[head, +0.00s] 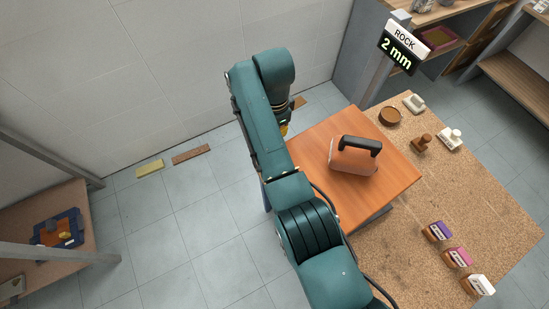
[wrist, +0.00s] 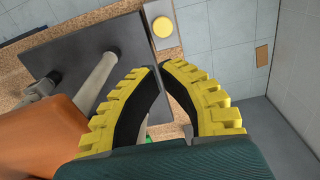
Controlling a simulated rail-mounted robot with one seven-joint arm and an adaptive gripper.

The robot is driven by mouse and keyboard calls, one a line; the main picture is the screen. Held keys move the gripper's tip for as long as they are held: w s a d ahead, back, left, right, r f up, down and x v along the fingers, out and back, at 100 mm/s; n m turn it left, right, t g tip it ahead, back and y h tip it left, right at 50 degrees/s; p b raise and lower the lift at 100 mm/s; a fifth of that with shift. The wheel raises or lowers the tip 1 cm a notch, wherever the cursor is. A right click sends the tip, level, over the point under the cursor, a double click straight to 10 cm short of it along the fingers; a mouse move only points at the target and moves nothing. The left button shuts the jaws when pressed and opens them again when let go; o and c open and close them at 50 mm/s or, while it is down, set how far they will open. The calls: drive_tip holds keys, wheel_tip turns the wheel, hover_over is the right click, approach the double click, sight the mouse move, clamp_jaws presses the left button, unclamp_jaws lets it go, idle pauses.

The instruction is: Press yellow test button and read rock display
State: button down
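The yellow round button (wrist: 163,27) sits on a pale plate at the top of the wrist view, beyond my fingertips and apart from them. My gripper (wrist: 158,68) has yellow ribbed fingers with black inner pads. Their tips come together with almost no gap, and nothing shows held between them. In the head view only a bit of yellow of my gripper (head: 284,129) shows below my wrist, beside the orange wooden seat; the button is hidden there.
A sanding-type block with black handle (head: 355,155) rests on the orange seat (head: 315,140). A cork-topped table (head: 440,200) holds small tools and labelled blocks. A dark plate with pale posts (wrist: 75,55) lies left of my fingers. Yellow (head: 149,168) and brown strips lie on the floor.

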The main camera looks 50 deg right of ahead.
drive_tip(key=shift+r, duration=0.1)
wheel_tip(320, 180, down, 14)
drive_tip(key=b, duration=0.4)
idle(0.4)
drive_tip(key=shift+f+b, duration=0.55)
drive_tip(key=shift+f, duration=0.55)
wheel_tip(320, 180, up, 15)
drive_tip(key=p, duration=0.7)
drive_tip(key=shift+w, duration=0.25)
drive_tip(key=shift+d+f, duration=0.1)
